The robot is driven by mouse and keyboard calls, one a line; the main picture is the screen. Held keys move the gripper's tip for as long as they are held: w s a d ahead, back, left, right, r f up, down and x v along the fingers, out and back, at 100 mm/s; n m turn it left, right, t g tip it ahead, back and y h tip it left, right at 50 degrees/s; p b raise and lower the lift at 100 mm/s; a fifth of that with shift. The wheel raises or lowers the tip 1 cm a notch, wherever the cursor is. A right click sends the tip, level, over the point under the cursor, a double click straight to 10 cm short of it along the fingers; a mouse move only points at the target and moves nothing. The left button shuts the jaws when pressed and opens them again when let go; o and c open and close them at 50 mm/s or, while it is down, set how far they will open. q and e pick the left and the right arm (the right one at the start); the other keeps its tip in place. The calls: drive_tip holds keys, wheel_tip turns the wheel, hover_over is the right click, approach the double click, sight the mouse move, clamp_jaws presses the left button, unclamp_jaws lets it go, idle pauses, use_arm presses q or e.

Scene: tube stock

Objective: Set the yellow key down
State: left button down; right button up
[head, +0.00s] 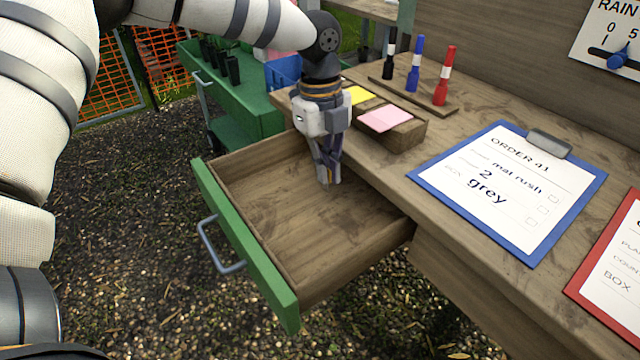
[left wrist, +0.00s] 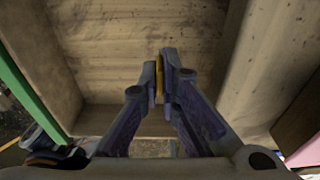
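My left gripper (head: 327,178) is inside the open drawer (head: 290,215), pointing down near its back, bench-side part. In the left wrist view its fingers (left wrist: 164,90) are shut on a thin yellow thing, the yellow key (left wrist: 159,75), of which only a narrow strip shows between the fingertips. In the head view the key is hidden by the fingers. I cannot tell whether the key touches the drawer floor. The drawer has a green front with a grey handle (head: 217,250) and looks otherwise empty. My right gripper is in neither view.
On the bench stand a wooden block with yellow and pink notes (head: 386,118), a rack with black, blue and red markers (head: 440,78), and a blue clipboard (head: 560,214). A red clipboard (head: 602,297) lies at the right. A green cart (head: 240,95) stands behind the drawer.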

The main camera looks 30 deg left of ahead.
use_arm(q)
drive_tip(key=shift+w+a+f, duration=0.1)
drive_tip(key=shift+a+f, duration=0.15)
drive_tip(key=shift+f, duration=0.1)
drive_tip(key=f, duration=0.1)
drive_tip(key=a+f, duration=0.1)
drive_tip(key=f, duration=0.2)
drive_tip(key=shift+a+f, duration=0.15)
drive_tip(key=shift+a, duration=0.2)
drive_tip(key=shift+w+f, duration=0.1)
drive_tip(key=shift+f, duration=0.3)
drive_tip(key=shift+r, duration=0.15)
drive_tip(key=c, duration=2.2)
unclamp_jaws()
drive_tip(key=shift+f, duration=0.2)
drive_tip(key=o, duration=0.4)
